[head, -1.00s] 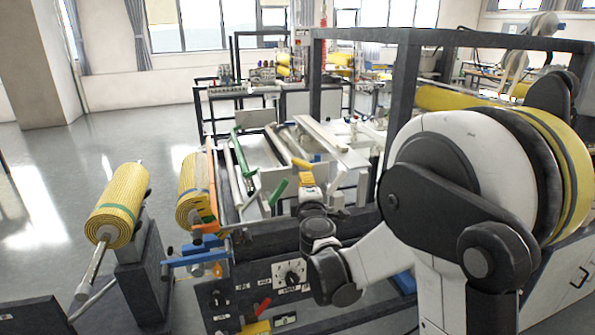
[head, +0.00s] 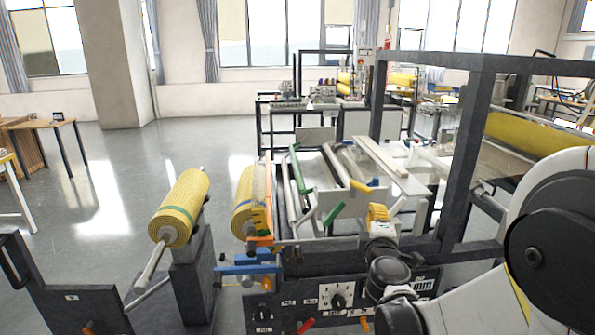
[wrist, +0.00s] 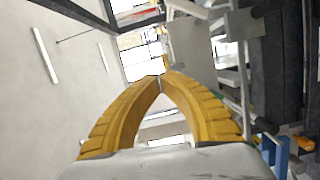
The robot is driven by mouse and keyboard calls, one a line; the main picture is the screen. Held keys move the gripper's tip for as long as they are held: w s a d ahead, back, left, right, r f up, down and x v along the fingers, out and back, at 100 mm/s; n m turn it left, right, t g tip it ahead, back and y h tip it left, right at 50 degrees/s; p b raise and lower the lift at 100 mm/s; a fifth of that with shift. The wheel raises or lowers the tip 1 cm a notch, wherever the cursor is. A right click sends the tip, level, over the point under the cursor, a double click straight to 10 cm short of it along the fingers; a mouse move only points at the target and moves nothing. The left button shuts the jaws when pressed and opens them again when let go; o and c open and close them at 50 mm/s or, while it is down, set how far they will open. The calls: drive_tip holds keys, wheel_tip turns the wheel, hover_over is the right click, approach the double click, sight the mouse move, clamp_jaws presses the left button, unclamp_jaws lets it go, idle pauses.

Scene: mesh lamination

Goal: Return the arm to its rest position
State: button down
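My gripper (head: 378,213) has yellow ridged fingers and is held up over the front of the lamination machine (head: 330,262) in the head view. In the wrist view the two fingertips of my gripper (wrist: 161,80) meet at the top, with nothing between them. My white and black arm reaches in from the right of the head view. The tips of the gripper are small in the head view.
A yellow mesh roll (head: 182,208) sits on a stand at the left, and a second mesh roll (head: 243,203) is beside the machine. A dark upright frame (head: 467,150) stands close to my arm. Open floor (head: 100,190) lies at the far left.

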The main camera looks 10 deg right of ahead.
drive_tip(key=s+d+r+m+g+h, duration=0.1)
drive_tip(key=s+m+g, duration=0.1)
drive_tip(key=s+m, duration=0.35)
drive_tip(key=s+d+m+g, duration=0.2)
drive_tip(key=s+m+g, duration=0.15)
drive_tip(key=s, duration=0.35)
drive_tip(key=s+a+f+m+g+y, duration=0.2)
drive_tip(key=s+a+f, duration=0.2)
drive_tip(key=s, duration=0.5)
drive_tip(key=s+a+f+m+g+y, duration=0.2)
drive_tip(key=s+a+f+m+y, duration=0.1)
drive_tip(key=s+a, duration=0.4)
drive_tip(key=shift+s+f+g+y, duration=0.35)
drive_tip(key=shift+s+f, duration=0.15)
drive_tip(key=shift+s, duration=0.65)
